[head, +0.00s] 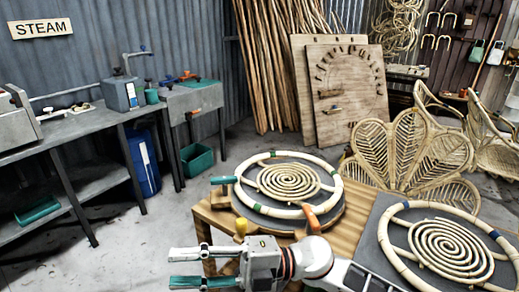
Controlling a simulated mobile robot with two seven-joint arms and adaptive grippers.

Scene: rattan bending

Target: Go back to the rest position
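My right gripper (186,268) is at the bottom of the head view, its fingers pointing left. The fingers stand apart with nothing between them, so it is open and empty. It is in front of the wooden table (222,222), near its front left corner. On that table a round rattan piece (289,181), a ring with a spiral inside, lies on a round board. My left gripper is not in view.
A second rattan spiral (450,247) lies on a dark panel at the right. A yellow knob (241,227) and an orange clamp (312,220) are close to my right gripper. A grey steam bench (72,125) stands at the left. Open floor (150,235) lies between.

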